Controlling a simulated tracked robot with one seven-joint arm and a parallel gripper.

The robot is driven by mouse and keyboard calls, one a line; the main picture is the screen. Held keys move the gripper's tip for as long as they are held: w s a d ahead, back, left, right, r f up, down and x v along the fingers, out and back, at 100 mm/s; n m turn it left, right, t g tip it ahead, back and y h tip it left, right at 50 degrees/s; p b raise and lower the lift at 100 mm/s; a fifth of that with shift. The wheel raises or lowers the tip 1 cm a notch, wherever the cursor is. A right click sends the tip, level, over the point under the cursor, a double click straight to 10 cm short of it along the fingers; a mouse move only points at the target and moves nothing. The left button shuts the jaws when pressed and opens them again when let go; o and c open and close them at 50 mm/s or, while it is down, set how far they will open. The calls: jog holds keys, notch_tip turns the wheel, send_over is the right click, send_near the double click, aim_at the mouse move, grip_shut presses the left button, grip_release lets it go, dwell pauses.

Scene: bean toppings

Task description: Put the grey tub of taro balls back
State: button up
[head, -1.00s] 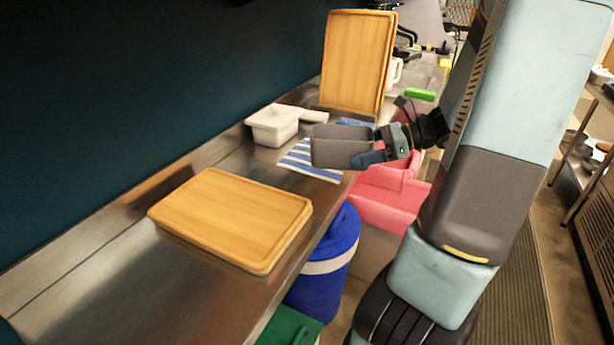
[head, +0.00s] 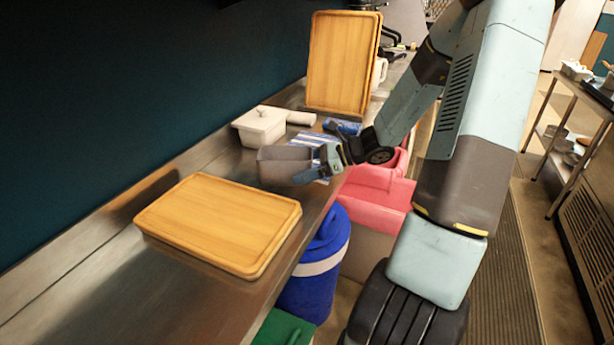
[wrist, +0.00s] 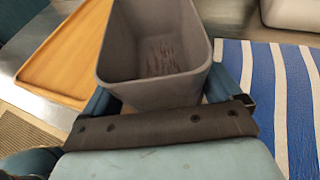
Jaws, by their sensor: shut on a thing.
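The grey tub (head: 278,168) is an open, rectangular container at the middle of the steel counter, between the flat wooden board and the striped cloth. My gripper (head: 316,166) is shut on its right-hand wall. The tub looks upright; I cannot tell whether its base touches the counter. In the wrist view the tub (wrist: 150,88) sits between my fingers (wrist: 160,98). Its inside shows brownish marks at the bottom, and I cannot make out any balls.
A white lidded container (head: 260,127) stands just behind the tub. A flat wooden board (head: 215,225) lies in front, left. A blue-striped cloth (wrist: 285,85) lies right of the tub. An upright board (head: 340,62) stands further back. Pink (head: 380,192) and blue (head: 315,272) bins stand beside the counter.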

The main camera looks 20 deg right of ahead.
jog(key=shift+w+a+f, duration=0.15)
jog(key=shift+f, duration=1.55)
jog(key=shift+f, duration=0.15)
jog(key=o, duration=1)
jog(key=shift+o, duration=0.2)
